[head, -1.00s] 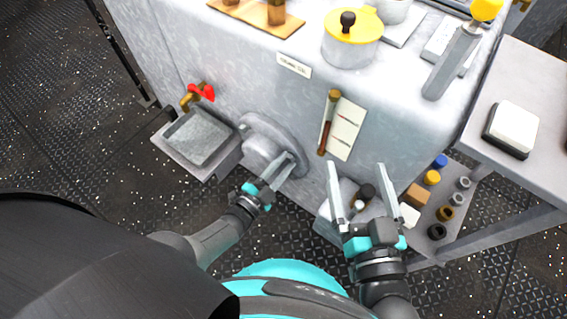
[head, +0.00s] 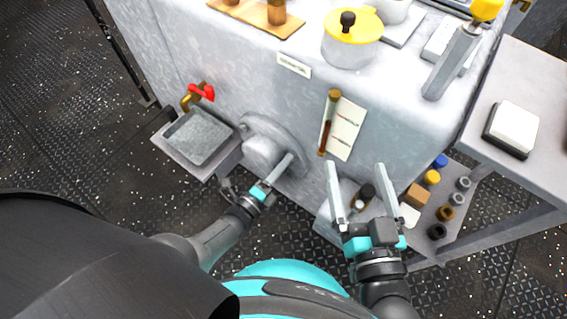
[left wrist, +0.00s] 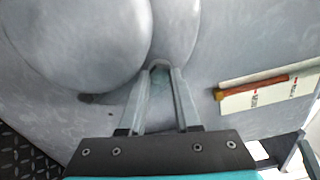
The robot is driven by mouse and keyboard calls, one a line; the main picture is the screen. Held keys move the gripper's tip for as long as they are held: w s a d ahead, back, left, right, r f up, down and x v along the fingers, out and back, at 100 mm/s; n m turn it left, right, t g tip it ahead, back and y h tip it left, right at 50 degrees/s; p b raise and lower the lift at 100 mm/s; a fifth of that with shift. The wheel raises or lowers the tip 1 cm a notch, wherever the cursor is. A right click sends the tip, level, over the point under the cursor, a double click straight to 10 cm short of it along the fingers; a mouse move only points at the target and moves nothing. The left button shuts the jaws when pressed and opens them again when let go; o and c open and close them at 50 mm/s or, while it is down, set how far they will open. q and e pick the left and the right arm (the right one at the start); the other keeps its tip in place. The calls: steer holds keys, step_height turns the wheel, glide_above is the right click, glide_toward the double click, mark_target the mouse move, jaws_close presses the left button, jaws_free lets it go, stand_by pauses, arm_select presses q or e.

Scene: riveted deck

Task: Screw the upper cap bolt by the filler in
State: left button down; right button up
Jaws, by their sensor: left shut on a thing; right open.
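My left gripper (head: 289,158) is at the lower right edge of a round grey cover (head: 262,152) on the front of the grey tank. In the left wrist view its two fingers (left wrist: 161,70) close on a small grey piece at the cover's rim. I take this piece for the cap bolt, but the fingertips mostly hide it, and its depth cannot be seen. My right gripper (head: 357,168) is open and empty, in front of the tank, to the right of the cover.
A brown tube (head: 329,122) beside a white card (head: 346,128) is on the tank front. A red-handled tap (head: 202,92) sits above a grey tray (head: 198,138) at left. A low shelf with several coloured caps (head: 432,177) stands at right, beside a grey table (head: 525,85).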

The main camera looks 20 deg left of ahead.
arm_select(q)
steer(key=m, duration=1.2)
steer(key=shift+s+a+f, duration=0.1)
steer(key=shift+s+a, duration=0.05)
steer(key=shift+s, duration=0.05)
steer(key=shift+m, duration=0.4)
steer(key=c, duration=0.7)
jaws_free()
steer(key=shift+o, duration=0.4)
steer(key=shift+w, duration=0.15)
steer(key=shift+w+r, duration=0.15)
steer(key=shift+r, duration=0.05)
